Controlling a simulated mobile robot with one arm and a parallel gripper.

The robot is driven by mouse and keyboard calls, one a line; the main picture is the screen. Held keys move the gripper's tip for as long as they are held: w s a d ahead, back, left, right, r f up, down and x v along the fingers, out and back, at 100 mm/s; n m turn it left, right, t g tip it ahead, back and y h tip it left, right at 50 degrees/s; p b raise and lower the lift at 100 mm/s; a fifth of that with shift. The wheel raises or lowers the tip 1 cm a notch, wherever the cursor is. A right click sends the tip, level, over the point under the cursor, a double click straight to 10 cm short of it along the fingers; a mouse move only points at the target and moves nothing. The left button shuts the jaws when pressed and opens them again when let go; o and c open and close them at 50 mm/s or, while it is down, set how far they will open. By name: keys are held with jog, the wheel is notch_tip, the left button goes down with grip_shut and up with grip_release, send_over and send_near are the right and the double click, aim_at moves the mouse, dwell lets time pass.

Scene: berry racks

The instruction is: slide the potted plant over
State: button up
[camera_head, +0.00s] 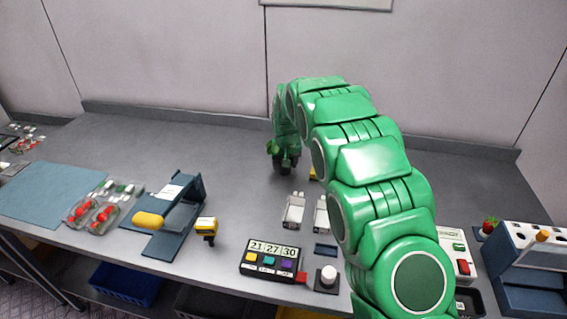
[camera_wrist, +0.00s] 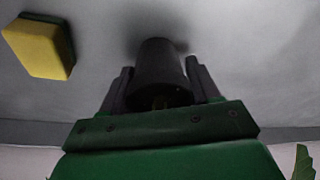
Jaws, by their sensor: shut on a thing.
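My gripper (camera_head: 286,166) is low over the far middle of the grey worktop, in front of the back wall. In the wrist view its two dark fingers (camera_wrist: 158,78) stand on either side of a dark round pot (camera_wrist: 158,62) and are shut on it. The pot is at the worktop surface; whether it touches is hard to tell. Green leaf-like shapes show at the lower right of the wrist view (camera_wrist: 303,165) and beside my gripper in the head view (camera_head: 270,148). My arm and gripper hide most of the plant.
A yellow sponge-like block (camera_wrist: 38,48) lies near the pot. Two grey-white pieces (camera_head: 293,210), a timer panel (camera_head: 270,262) and a white knob (camera_head: 328,274) stand nearer the front. A blue stand (camera_head: 185,215) is left, a blue rack (camera_head: 520,275) right. The worktop left of my gripper is clear.

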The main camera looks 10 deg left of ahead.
jog(key=o, duration=1.2)
jog(key=shift+r, duration=0.1)
jog(key=shift+v, duration=3.8)
jog(key=shift+s, duration=0.1)
